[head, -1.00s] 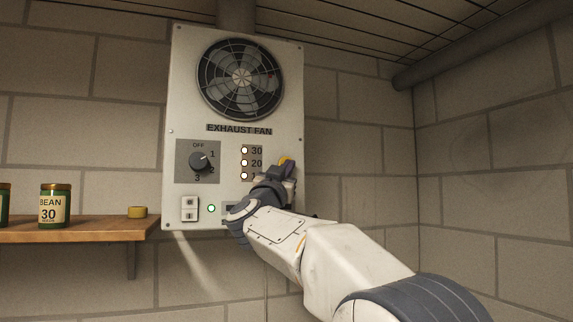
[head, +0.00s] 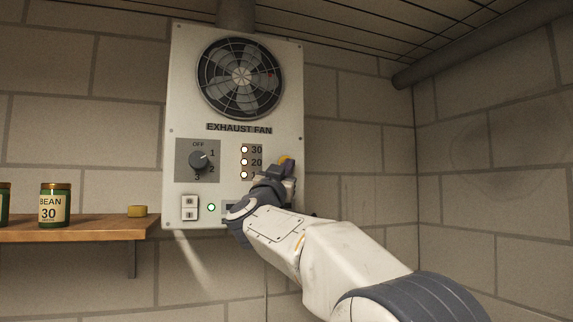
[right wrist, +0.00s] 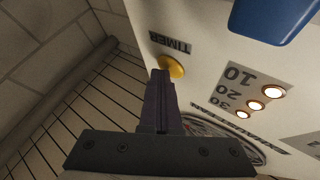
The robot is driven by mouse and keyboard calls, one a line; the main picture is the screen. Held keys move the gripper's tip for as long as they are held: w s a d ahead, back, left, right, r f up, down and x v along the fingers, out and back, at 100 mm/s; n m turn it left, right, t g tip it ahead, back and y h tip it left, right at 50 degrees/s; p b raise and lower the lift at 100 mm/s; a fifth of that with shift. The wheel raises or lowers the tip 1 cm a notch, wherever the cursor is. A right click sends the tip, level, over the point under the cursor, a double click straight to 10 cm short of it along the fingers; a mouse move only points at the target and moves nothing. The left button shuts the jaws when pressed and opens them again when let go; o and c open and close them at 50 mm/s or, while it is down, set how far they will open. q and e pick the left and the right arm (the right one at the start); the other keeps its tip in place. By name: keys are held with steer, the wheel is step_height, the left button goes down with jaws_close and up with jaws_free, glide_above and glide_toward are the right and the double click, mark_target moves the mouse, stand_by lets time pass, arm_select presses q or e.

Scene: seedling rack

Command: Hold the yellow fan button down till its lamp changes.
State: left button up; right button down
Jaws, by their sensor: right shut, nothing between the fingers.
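The yellow button (head: 285,160) is on the right side of the exhaust fan panel (head: 287,119), partly hidden behind my gripper. In the right wrist view the yellow button (right wrist: 172,67) sits beside the word TIMER. My right gripper (head: 283,171) is shut and empty, its fingertips (right wrist: 160,76) at the button's edge. I cannot tell whether they press it in. Three lamps by 30, 20 and 10 are lit, such as the lamp by 30 (head: 244,149). A small green lamp (head: 211,208) is lit lower down. My left gripper is not in view.
A dial (head: 199,161) and a white switch (head: 190,208) are left of the lamps. A blue part (right wrist: 275,18) shows at the top of the right wrist view.

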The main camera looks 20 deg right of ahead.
stand_by(0.6)
steer(key=shift+s+b, duration=0.45)
steer(key=shift+s, duration=0.35)
steer(key=shift+s, duration=0.1)
steer(key=s+b, duration=0.2)
steer(key=s, duration=0.2)
steer(key=shift+s+d, duration=0.1)
steer(key=shift+s, duration=0.3)
stand_by(0.4)
